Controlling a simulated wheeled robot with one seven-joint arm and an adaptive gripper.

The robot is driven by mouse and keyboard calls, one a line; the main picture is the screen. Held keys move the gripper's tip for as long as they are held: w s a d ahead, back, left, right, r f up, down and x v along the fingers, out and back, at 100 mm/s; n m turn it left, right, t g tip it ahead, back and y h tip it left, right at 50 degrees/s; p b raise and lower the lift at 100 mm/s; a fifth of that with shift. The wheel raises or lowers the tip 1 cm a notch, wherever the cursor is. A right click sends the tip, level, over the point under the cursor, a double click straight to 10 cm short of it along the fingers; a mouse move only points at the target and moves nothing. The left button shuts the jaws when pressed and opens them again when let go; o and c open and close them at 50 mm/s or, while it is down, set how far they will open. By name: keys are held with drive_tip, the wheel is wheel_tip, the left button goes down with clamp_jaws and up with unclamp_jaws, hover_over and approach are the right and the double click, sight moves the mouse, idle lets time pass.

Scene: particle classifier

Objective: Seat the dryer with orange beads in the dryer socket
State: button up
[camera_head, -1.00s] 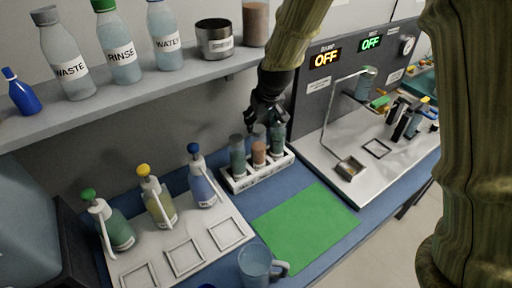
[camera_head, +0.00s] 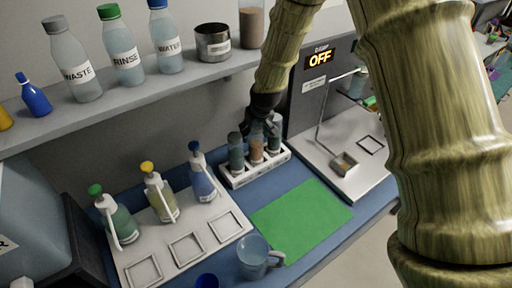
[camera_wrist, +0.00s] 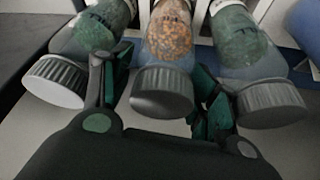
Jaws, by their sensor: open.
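The dryer with orange beads (camera_head: 256,148) stands in the middle of a white rack (camera_head: 238,183). In the wrist view the orange-bead dryer (camera_wrist: 170,35) shows its grey cap towards me. My gripper (camera_head: 262,122) is over the rack from behind. In the wrist view my gripper (camera_wrist: 158,82) is open, one finger on each side of the orange dryer's neck. I cannot tell whether the fingers touch it. The bench station with the OFF display (camera_head: 318,58) stands right of the rack, with a bent tube and small square cup (camera_head: 344,164). I cannot tell which part is the dryer socket.
Dryers with dark green beads stand left (camera_head: 236,155) and right (camera_head: 273,132) of the orange one, close to my fingers. A green mat (camera_head: 302,222) lies clear in front. A mug (camera_head: 255,256) and several pump bottles stand left. A shelf (camera_head: 130,97) holds bottles behind.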

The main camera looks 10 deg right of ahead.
drive_tip(key=shift+f, duration=0.2)
drive_tip(key=shift+s, duration=0.1)
drive_tip(key=shift+f, duration=0.15)
drive_tip(key=c, duration=0.8)
drive_tip(key=shift+w, duration=0.2)
clamp_jaws()
